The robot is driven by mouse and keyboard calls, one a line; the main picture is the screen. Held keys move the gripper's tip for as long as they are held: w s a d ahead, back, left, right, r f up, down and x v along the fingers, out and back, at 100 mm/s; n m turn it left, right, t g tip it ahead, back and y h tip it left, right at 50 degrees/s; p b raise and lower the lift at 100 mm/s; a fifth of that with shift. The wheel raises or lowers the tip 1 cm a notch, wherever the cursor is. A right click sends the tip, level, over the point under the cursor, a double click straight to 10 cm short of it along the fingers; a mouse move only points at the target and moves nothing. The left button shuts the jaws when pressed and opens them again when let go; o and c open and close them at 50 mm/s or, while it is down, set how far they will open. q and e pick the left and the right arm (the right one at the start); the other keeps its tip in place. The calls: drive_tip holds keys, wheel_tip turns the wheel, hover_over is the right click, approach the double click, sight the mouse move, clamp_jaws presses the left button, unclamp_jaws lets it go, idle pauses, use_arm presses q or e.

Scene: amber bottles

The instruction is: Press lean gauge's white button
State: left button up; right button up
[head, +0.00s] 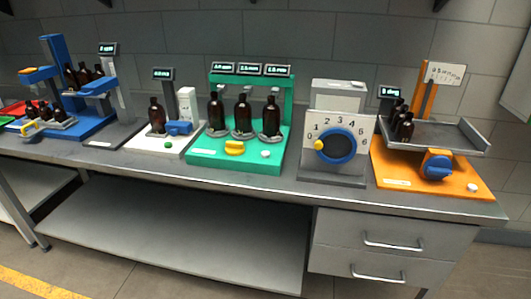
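Two stations in the head view show a white button, and I cannot read which one is named the lean gauge. The green station (235,168) at the centre has three brown bottles on round discs, three small displays above, a yellow knob (234,148) and a white button (265,154) at its front right. The orange station (420,181) at the right has a grey tray with several brown bottles, a blue knob (437,166) and a white button (473,187) at its front right corner. Neither gripper is in view.
All stations stand on a grey metal bench (400,203). A grey dial box (333,140) numbered 0 to 6 stands between green and orange. A white station (166,146) with a green button and a blue station (75,117) stand left. Drawers (390,232) sit below right.

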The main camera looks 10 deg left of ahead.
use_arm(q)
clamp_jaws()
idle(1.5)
